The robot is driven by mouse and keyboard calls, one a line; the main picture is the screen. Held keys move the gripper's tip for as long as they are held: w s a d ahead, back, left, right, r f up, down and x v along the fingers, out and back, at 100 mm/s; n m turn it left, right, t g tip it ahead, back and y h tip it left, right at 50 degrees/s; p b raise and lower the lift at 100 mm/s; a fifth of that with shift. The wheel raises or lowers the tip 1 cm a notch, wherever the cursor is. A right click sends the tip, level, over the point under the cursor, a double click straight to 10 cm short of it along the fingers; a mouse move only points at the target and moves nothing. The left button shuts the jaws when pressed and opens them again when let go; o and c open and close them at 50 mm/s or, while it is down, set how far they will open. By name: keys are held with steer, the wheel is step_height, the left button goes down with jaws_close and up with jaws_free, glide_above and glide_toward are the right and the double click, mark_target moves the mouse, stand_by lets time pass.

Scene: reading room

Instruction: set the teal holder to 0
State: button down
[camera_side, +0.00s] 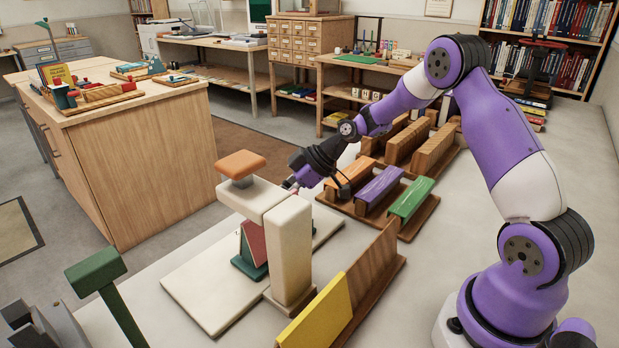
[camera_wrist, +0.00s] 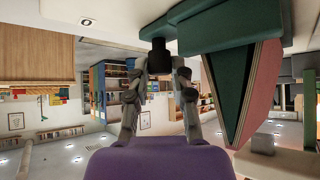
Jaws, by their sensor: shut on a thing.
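The teal holder (camera_side: 244,267) stands on a pale base plate (camera_side: 200,290), partly hidden behind a cream post. A tilted red panel (camera_side: 255,243) with a teal edge rises from it. In the wrist view, which appears upside down, the teal holder (camera_wrist: 215,35) and the pinkish panel (camera_wrist: 262,90) fill the upper right. My gripper (camera_side: 291,185) reaches in behind the cream post in the side view. In the wrist view my gripper (camera_wrist: 159,70) is shut on a dark knob (camera_wrist: 157,55) beside the holder. No scale or 0 mark is readable.
The cream post (camera_side: 289,245) and its arm with an orange pad (camera_side: 240,164) stand close to my gripper. A rack with orange, purple and green blocks (camera_side: 411,199) stands to the right. A yellow panel (camera_side: 318,318) on a wooden rail is in front.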

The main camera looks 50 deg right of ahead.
steer(key=d, duration=0.6)
steer(key=shift+d, duration=0.25)
steer(key=c, duration=1)
jaws_free()
steer(key=shift+d, duration=0.1)
steer(key=shift+a, duration=0.2)
steer(key=shift+r, duration=0.1)
steer(key=v, duration=1.2)
